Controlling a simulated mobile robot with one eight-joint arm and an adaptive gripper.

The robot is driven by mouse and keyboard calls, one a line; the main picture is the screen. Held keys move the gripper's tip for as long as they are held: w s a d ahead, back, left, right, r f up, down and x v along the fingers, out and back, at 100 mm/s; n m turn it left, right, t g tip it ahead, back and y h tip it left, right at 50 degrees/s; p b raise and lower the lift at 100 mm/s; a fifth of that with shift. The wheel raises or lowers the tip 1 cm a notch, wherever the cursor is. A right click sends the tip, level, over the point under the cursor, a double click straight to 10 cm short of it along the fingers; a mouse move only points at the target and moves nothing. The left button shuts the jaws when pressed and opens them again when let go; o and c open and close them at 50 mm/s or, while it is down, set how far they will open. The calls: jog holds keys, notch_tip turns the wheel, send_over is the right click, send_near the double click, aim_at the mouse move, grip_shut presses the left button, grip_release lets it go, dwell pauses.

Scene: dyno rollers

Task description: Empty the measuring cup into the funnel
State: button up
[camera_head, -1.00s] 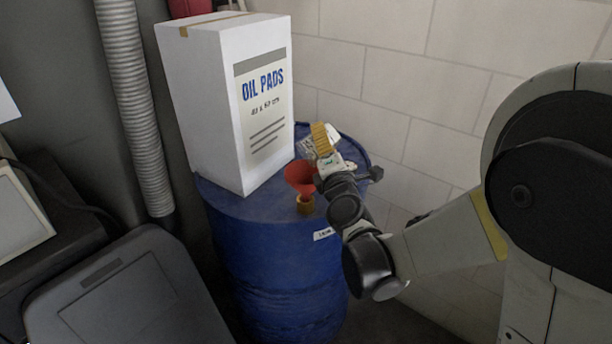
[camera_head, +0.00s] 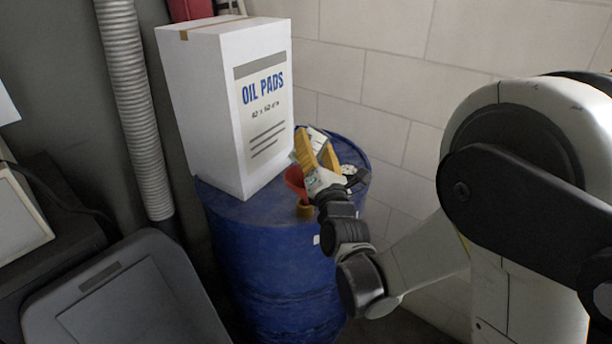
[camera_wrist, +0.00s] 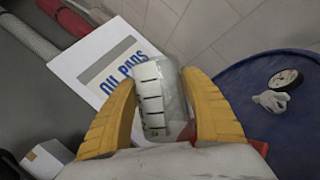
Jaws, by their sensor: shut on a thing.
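My gripper (camera_head: 316,146) has yellow fingers and is above the blue drum, just beside and partly in front of the red funnel (camera_head: 293,180). In the wrist view my gripper (camera_wrist: 156,78) is shut on the measuring cup (camera_wrist: 153,98), a clear cup with black marks and whitish contents or backing; I cannot tell which. Only a small part of the cup (camera_head: 318,138) shows behind the fingers in the head view. The funnel stands in a brass-coloured fitting on the drum top. Red edges of the funnel (camera_wrist: 258,147) show low in the wrist view. The cup's mouth is not clear.
The blue drum (camera_head: 265,260) carries a tall white OIL PADS box (camera_head: 215,110) close left of the funnel. A round gauge (camera_wrist: 285,79) and a pale object (camera_wrist: 270,102) lie on the drum top, right in the wrist view. A block wall (camera_head: 400,90) stands behind.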

dwell(0.4)
jog(key=m, duration=0.1)
jog(key=d+m+h, duration=0.1)
jog(key=w+d+m+g, duration=0.1)
jog(key=m, duration=0.1)
jog(key=shift+f+h, duration=0.3)
jog(key=shift+w+f+m, duration=0.1)
jog(key=shift+w+m, duration=0.05)
jog(key=shift+m, duration=0.15)
jog(key=shift+w+d+f+m+g+h+p, duration=0.1)
jog(key=shift+w+d+m+g+p, duration=0.2)
jog(key=shift+m+p, duration=0.45)
jog(key=shift+w+d+m+g+h+p, duration=0.15)
jog(key=shift+d+m+g+p, duration=0.3)
jog(key=shift+m, duration=0.45)
jog(key=shift+w+d+f+m+g+h+p, duration=0.1)
jog(key=shift+w+d+m+g+p, duration=0.15)
jog(key=shift+m+p, duration=0.55)
